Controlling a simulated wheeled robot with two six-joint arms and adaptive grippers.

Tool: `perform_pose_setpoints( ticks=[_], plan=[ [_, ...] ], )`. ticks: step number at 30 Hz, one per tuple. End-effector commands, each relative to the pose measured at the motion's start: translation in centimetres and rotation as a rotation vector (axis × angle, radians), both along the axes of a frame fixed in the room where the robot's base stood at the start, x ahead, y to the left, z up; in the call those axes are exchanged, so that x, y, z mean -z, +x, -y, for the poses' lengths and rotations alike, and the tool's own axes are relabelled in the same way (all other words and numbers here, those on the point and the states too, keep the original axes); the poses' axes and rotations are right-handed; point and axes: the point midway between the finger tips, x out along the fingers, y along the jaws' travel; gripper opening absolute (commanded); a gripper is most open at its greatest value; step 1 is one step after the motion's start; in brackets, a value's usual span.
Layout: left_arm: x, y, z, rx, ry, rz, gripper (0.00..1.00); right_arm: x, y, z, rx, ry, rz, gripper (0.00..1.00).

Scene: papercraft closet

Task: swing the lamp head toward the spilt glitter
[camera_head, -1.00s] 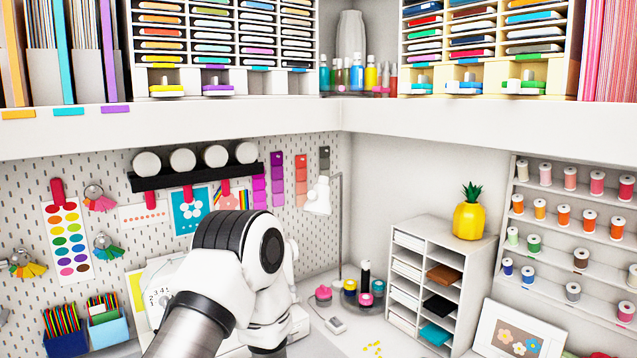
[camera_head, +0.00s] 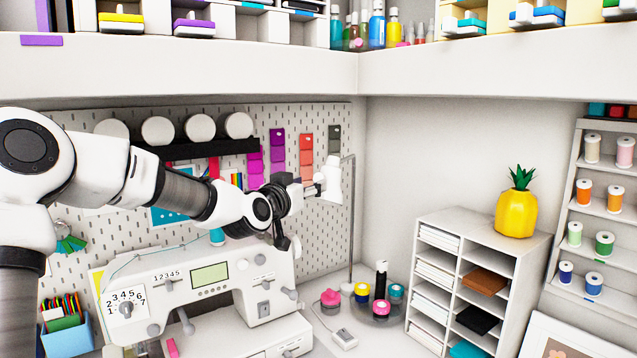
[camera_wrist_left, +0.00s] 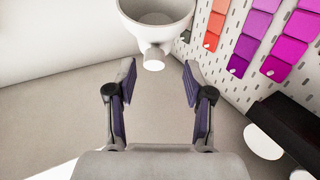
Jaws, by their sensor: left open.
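The white lamp head (camera_head: 331,178) hangs from a thin grey stand (camera_head: 351,225) near the back corner of the desk. My left gripper (camera_head: 310,187) reaches across from the left and is right beside the lamp head. In the left wrist view my left gripper (camera_wrist_left: 158,72) is open, its two fingers spread. The lamp head (camera_wrist_left: 155,14) is ahead of them, with a small round white knob (camera_wrist_left: 153,59) at the gap between the fingertips. I cannot tell whether anything touches. The spilt glitter does not show in the current views. My right gripper is not in view.
A white sewing machine (camera_head: 205,285) stands below my left arm. Small colourful pots (camera_head: 361,292) stand near the lamp's foot. A white shelf unit (camera_head: 455,222) with a pineapple (camera_head: 516,212) is at right. A black rail (camera_head: 205,148) lines the pegboard, and a shelf (camera_head: 180,68) runs above.

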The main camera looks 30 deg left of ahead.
Motion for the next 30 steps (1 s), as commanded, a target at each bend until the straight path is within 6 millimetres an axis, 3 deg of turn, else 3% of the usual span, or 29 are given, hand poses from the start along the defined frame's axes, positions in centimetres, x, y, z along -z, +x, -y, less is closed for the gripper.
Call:
perform_pose_setpoints(
  ticks=[1, 7, 17, 21, 30],
  plan=[
    [-0.4, 1.1, -0.1, -0.001, 0.005, -0.004, 0.52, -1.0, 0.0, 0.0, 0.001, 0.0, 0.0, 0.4],
    [-0.3, 4.6, -0.5, 0.0, 0.003, -0.003, 0.52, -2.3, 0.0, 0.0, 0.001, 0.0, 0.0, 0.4],
    [0.1, 5.5, -0.5, 0.001, 0.0, -0.003, 0.52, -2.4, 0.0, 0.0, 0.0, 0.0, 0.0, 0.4],
    [0.1, 5.5, -0.5, 0.001, 0.0, -0.003, 0.03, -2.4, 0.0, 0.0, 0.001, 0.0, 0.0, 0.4],
    [0.1, 5.5, -0.4, -0.005, -0.001, -0.003, 0.0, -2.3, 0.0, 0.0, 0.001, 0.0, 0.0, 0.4]
  ],
)
